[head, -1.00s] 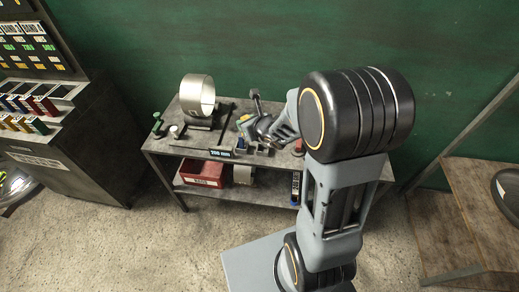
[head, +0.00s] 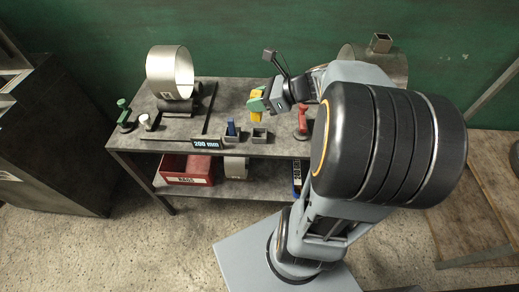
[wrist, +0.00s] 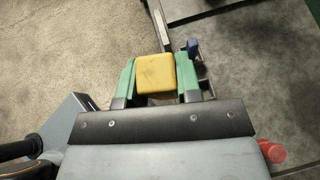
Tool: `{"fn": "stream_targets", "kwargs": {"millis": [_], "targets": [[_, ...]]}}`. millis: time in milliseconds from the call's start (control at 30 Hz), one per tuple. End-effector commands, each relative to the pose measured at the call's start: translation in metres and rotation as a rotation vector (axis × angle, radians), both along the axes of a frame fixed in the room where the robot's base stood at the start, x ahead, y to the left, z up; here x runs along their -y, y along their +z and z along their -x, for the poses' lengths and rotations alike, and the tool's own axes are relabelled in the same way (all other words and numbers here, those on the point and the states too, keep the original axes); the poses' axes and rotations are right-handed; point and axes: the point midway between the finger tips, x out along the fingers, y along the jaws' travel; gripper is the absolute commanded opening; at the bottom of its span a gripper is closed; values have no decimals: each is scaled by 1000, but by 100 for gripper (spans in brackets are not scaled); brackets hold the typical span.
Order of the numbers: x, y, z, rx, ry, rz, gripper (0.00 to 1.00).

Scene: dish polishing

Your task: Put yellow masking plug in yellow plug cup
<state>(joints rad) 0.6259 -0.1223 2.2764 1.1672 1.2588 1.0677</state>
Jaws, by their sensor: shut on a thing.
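My gripper (head: 258,103) has green fingers and is shut on the yellow masking plug (head: 256,116). In the wrist view the plug (wrist: 155,73) is a yellow block between the two fingers (wrist: 156,80). In the head view the plug hangs below the fingers, over the front part of the workbench. A small grey square cup (head: 260,136) stands on the bench just below the plug in the picture. No yellow marking shows on it, so I cannot tell whether it is the yellow plug cup. The plug appears above it and apart from it.
A blue plug (head: 232,130) stands in a similar cup to the left. A red-handled tool (head: 302,122) stands to the right. A metal ring (head: 170,72) and green and white pieces are at the bench's left. A "200 mm" label (head: 207,144) sits on the front edge.

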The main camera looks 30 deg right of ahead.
Motion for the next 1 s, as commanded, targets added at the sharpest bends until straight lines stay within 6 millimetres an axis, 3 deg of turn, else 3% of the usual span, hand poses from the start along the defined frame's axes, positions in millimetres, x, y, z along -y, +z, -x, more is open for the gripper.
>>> {"fn": "stream_targets", "kwargs": {"millis": [33,200,367,467,767,1000], "targets": [[5,-20,14,1,30,0,8],[12,-38,54,2,123,0,8],[16,-48,66,0,162,-2,8],[19,-56,55,0,173,-2,8],[30,-89,-19,-1,174,-4,8],[35,-127,-47,-1,170,-4,8]]}}
